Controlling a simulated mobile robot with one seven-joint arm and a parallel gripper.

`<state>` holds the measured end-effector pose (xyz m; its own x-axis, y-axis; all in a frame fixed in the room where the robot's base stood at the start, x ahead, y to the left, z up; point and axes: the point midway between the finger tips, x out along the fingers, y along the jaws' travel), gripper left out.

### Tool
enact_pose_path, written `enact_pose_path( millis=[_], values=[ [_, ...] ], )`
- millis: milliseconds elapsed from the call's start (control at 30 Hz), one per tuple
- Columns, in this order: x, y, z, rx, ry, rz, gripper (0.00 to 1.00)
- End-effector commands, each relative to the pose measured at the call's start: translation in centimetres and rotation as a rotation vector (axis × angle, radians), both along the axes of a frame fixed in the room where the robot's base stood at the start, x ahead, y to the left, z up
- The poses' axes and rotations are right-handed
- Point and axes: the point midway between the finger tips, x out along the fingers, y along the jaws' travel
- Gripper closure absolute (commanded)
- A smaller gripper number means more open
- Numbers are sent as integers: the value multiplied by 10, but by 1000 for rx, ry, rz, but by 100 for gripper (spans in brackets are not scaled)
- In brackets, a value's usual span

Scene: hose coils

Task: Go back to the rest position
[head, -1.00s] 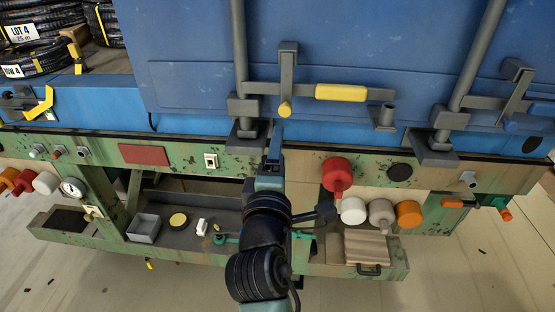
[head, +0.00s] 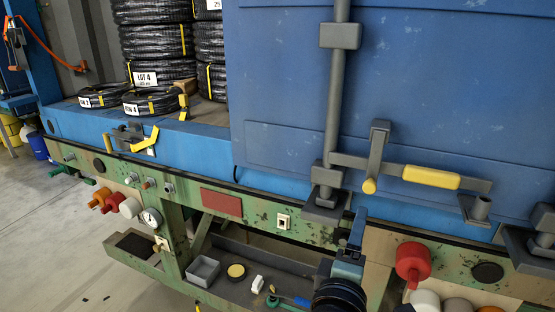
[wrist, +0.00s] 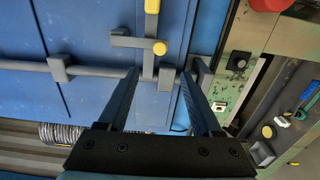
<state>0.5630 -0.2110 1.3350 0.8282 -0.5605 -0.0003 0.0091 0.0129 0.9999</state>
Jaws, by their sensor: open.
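My gripper (head: 357,228) is in the lower right middle of the head view, in front of the lower edge of the blue container door (head: 400,90). In the wrist view my gripper (wrist: 156,75) has its two long fingers apart with nothing between them. Beyond the fingertips are the door's grey lock rod (wrist: 95,68) and a grey lever with yellow parts (wrist: 152,25). In the head view the lever's yellow grip (head: 431,177) lies to the right of and above my gripper. A gap to the door cannot be judged exactly.
Black hose coils (head: 155,60) stand on the open bed at the left. A lower shelf (head: 240,285) holds small items. Open floor (head: 60,235) lies at the left.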

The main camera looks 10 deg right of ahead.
Motion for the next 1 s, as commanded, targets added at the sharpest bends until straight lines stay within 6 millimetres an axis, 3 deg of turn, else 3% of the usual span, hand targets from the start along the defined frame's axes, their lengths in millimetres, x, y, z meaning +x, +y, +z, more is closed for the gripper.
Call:
enact_pose_path(
  millis=[67,167,300,367,500,600,800,1000],
  values=[
    [3,7,12,29,-50,21,34],
    [8,29,51,138,-209,95,34],
    [2,84,135,415,-536,306,34],
    [-10,109,173,557,-671,423,34],
    [-51,162,246,880,-913,708,34],
    [-83,188,281,1071,-1014,884,34],
    [-120,209,313,1277,-1086,1075,34],
    [-124,211,316,1298,-1092,1093,34]
  ],
)
